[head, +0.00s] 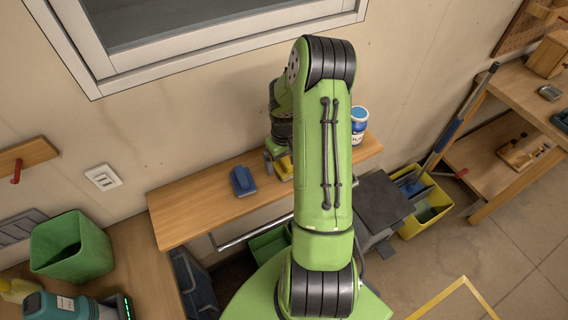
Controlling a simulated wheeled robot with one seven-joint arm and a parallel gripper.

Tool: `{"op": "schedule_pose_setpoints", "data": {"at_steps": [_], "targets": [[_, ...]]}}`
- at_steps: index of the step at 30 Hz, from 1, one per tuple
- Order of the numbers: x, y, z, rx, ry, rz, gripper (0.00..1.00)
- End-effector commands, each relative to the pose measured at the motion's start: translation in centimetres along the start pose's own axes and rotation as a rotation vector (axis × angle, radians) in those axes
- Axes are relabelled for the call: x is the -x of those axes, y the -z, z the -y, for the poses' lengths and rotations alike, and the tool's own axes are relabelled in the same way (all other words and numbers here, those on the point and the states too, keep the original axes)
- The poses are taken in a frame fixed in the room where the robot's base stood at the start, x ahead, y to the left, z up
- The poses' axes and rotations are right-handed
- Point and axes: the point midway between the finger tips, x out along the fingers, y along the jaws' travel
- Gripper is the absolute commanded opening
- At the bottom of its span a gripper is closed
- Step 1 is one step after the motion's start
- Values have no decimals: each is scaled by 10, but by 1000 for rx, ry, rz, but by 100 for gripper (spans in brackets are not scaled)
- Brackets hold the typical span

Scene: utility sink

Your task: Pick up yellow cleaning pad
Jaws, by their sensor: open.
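The yellow cleaning pad (286,167) lies on the wooden shelf below the window, partly hidden behind my green arm. My gripper (275,162) points down at the shelf right by the pad, and its fingers show only small and partly covered by my arm. It is open. I cannot tell whether the fingers touch the pad or stand around it.
A blue pad (243,181) lies on the wooden shelf (185,213), left of the yellow one. A blue and white tub (358,126) stands at the right. A green bin (70,248) is far left. A yellow mop bucket (425,208) stands right on the floor.

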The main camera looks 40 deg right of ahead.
Motion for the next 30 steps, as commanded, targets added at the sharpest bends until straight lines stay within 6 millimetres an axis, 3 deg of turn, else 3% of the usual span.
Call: {"op": "schedule_pose_setpoints", "data": {"at_steps": [3,8,21,27,30], "targets": [[-10,0,0,0,0,0,100],[-10,0,0,0,-1,-2,100],[-10,0,0,0,-1,-2,38],[-9,0,0,0,-1,-2,38],[4,2,-1,0,-4,-6,38]]}}
